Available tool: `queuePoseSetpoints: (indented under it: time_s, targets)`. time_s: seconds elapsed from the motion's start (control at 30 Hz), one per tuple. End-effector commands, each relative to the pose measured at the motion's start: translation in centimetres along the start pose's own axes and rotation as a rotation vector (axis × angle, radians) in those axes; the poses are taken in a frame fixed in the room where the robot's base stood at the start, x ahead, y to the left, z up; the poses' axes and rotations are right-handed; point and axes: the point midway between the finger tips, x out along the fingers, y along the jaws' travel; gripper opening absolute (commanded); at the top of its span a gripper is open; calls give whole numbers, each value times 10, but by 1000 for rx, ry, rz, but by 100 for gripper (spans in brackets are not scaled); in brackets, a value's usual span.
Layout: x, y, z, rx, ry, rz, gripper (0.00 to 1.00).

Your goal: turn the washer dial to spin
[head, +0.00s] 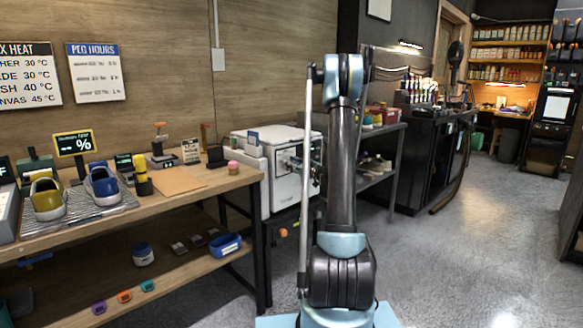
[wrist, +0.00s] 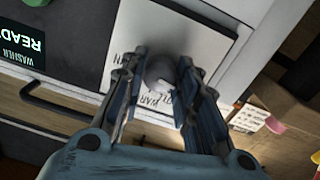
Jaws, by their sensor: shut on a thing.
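The washer dial (wrist: 161,74) is a round grey knob on a white label plate (wrist: 205,50) in the wrist view. My gripper (wrist: 160,88) has one finger on each side of the dial and is shut on it. Printed words show on the plate around the dial, one reading like "WARM", partly covered by the fingers. I cannot read the dial's pointer or a "spin" mark. A dark display (wrist: 28,45) on the washer reads "READY" and "WASHER". In the head view, a white machine (head: 265,138) stands beyond the bench, partly hidden behind my arm.
A dark handle bar (wrist: 50,108) runs below the display. In the head view, a wooden bench (head: 205,184) at the left holds a yellow sneaker (head: 47,198) and a blue sneaker (head: 103,186) on a wire rack. The grey floor (head: 450,240) at the right is clear.

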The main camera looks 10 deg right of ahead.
Motion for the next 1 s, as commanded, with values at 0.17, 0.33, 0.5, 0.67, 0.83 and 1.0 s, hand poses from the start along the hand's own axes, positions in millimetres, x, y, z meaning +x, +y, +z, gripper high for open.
queuePoseSetpoints:
  time_s: [0.17, 0.33, 0.5, 0.67, 0.83, 1.0]
  targets:
    - [0, 2, 0, 28, -2, 5, 5]
    - [1, 2, 0, 103, -4, 5, 5]
    - [1, 2, 0, 231, -8, 5, 5]
    - [2, 2, 0, 381, -12, 4, 5]
    - [2, 2, 0, 543, -16, 4, 5]
    - [2, 2, 0, 705, -21, 3, 4]
